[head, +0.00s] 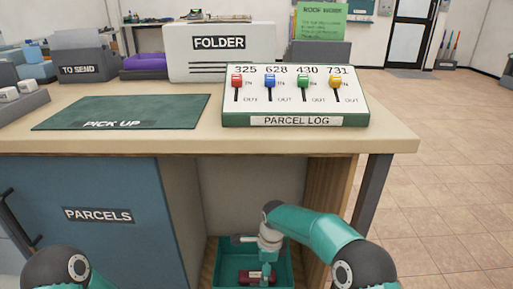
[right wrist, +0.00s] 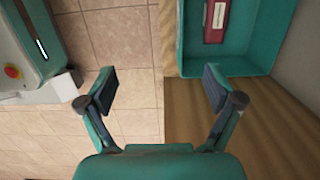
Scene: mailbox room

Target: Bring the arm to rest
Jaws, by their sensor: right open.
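My right arm reaches down in front of the counter, and its gripper (head: 267,268) appears small over the teal bin in the open bay below. In the right wrist view the right gripper (right wrist: 162,88) is open, its two fingers wide apart with nothing between them. The right finger overlaps the near edge of the teal bin (right wrist: 240,66). A dark red parcel (right wrist: 216,20) with a white label lies inside the bin; it also shows in the head view (head: 251,277), partly covered by my gripper. Only part of my left arm shows at bottom left; its gripper is out of view.
The counter (head: 290,143) carries the parcel log panel (head: 300,106) with several coloured sliders, a green pick-up mat (head: 120,112) and a folder box (head: 218,60). A blue parcels door (head: 95,225) is left of the bay. Tiled floor (head: 440,190) is free at right.

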